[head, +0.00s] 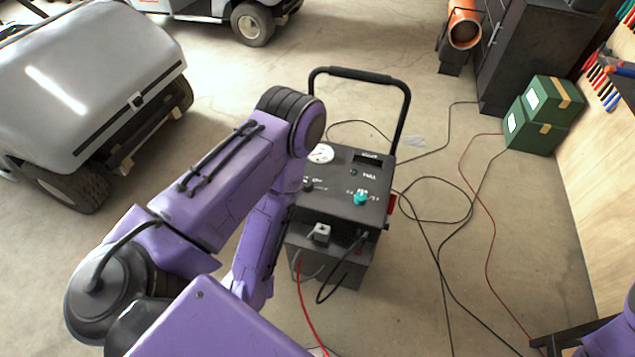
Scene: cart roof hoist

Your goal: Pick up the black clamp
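I cannot make out the black clamp in the head view. Black cables (438,250) and a red cable (490,240) lie across the floor to the right of a dark wheeled charger unit (340,185). A short black cable (322,290) and another red cable (303,310) hang from the charger's front. My purple left arm reaches up in front of the charger and bends down at its left side; its gripper is hidden or out of frame.
The charger has a tall black handle (358,74). A grey cart (85,75) stands at the left. Green boxes (540,115) and a dark cabinet (525,50) are at the back right. Floor between is open apart from cables.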

